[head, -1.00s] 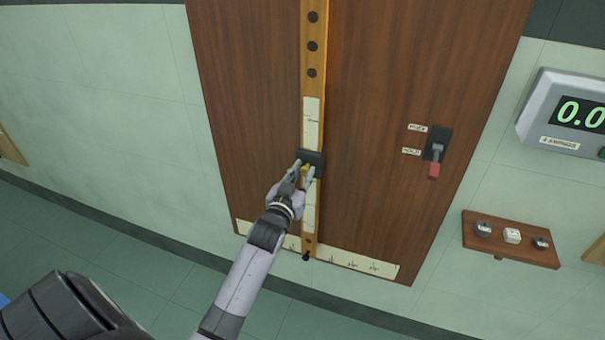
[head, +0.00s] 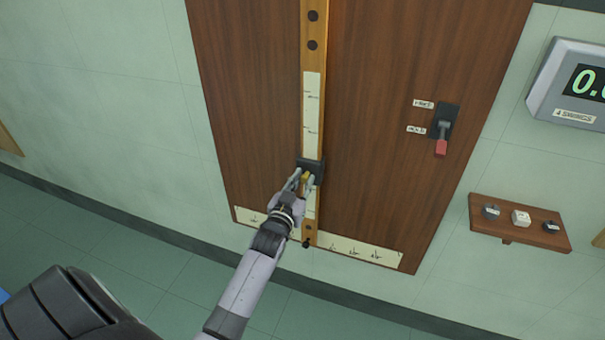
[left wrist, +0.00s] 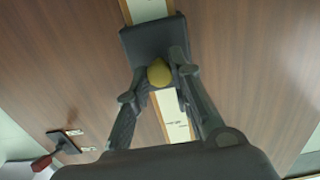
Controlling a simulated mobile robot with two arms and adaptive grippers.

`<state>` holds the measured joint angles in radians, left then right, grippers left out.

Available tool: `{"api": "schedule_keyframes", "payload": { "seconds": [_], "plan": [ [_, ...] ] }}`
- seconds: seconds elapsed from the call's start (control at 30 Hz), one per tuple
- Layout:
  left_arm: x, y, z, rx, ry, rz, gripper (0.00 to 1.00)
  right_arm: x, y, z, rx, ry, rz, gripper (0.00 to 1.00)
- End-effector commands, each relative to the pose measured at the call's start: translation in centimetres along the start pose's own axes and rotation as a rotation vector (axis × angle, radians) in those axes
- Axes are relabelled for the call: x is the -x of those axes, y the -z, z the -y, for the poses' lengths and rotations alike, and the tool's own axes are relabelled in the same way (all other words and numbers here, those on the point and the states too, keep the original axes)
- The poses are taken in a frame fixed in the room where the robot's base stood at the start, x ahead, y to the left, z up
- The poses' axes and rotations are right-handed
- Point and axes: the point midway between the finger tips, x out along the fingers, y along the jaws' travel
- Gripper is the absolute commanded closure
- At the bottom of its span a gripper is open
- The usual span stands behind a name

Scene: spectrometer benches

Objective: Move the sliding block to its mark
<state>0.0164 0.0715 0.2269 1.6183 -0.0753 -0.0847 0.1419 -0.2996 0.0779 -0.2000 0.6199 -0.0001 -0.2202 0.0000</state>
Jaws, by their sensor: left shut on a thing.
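The sliding block (head: 316,165) is dark and sits on a yellow-brown vertical rail (head: 314,60) on a dark wood panel, in the lower part of the rail. It has a small yellow knob (left wrist: 159,72). My left gripper (head: 304,180) is shut on this knob, one finger on each side. In the left wrist view the block (left wrist: 152,38) lies just beyond the fingertips. A cream strip (head: 312,100) with small marks runs along the rail above and below the block. The marks are too small to read. My right gripper is not in view.
A switch with a red handle (head: 440,147) is on the panel's right side. A cream label strip (head: 365,253) crosses the panel's bottom. A small shelf (head: 500,228) with knobs and a grey display (head: 570,85) are on the wall at right. Dark holes mark the upper rail.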

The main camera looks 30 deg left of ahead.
Motion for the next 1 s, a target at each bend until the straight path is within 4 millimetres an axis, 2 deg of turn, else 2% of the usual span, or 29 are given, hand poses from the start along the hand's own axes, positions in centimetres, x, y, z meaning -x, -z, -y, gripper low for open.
{"api": "schedule_keyframes", "payload": {
  "seconds": [0.07,0.37,0.4,0.6,0.7,1.0],
  "plan": [
    [-0.02,-0.79,0.02,0.001,0.001,0.000,1.00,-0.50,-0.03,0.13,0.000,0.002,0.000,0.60],
    [-0.04,-0.53,0.04,0.000,0.001,-0.004,1.00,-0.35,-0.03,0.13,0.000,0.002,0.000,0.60],
    [-0.05,-0.51,0.04,0.000,0.001,-0.005,0.78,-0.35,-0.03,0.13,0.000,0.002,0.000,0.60],
    [-0.05,-0.49,0.04,-0.001,0.001,-0.005,0.65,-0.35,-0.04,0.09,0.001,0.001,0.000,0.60],
    [-0.05,-0.50,0.05,-0.001,0.001,-0.005,0.60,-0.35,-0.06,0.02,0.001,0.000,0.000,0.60],
    [0.14,-0.54,0.04,-0.001,0.001,-0.004,0.60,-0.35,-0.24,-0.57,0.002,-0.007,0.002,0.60]
  ]
}}
